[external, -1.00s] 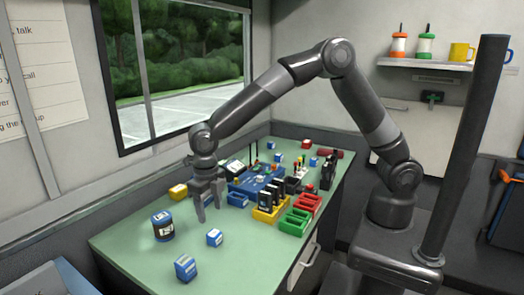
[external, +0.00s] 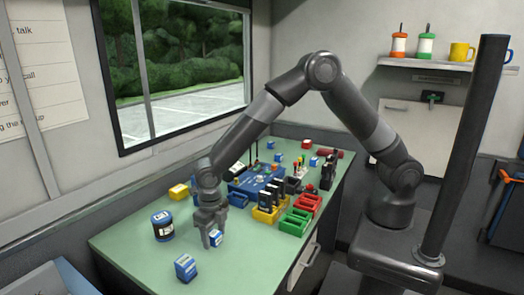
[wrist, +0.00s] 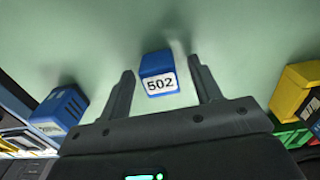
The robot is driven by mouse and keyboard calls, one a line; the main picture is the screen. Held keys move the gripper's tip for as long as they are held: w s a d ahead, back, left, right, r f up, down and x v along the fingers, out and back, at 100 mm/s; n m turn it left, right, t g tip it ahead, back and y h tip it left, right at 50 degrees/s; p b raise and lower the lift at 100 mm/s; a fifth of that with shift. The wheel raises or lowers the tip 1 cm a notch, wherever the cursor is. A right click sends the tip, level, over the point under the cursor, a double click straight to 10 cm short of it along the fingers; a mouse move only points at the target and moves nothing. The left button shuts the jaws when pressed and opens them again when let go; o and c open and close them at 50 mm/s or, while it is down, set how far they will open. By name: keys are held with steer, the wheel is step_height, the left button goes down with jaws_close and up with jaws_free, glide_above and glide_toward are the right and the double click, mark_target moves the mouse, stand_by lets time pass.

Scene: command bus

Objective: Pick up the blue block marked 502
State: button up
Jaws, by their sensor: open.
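The blue block marked 502 (wrist: 158,73) lies on the green tabletop, its white label readable in the wrist view. It shows in the external view (external: 216,238), partly behind my gripper's fingers. My gripper (external: 211,242) points down at the block and is open. In the wrist view my gripper (wrist: 160,80) has one finger on each side of the block, with a gap on both sides; nothing is held.
A dark blue can with a white label (external: 162,226) stands to the left. Another blue block (external: 186,268) stands nearer the front. The tabletop (external: 140,262) is clear at front left.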

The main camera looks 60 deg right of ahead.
steer(key=shift+c, duration=0.4)
steer(key=c, duration=1)
steer(key=shift+r, duration=0.15)
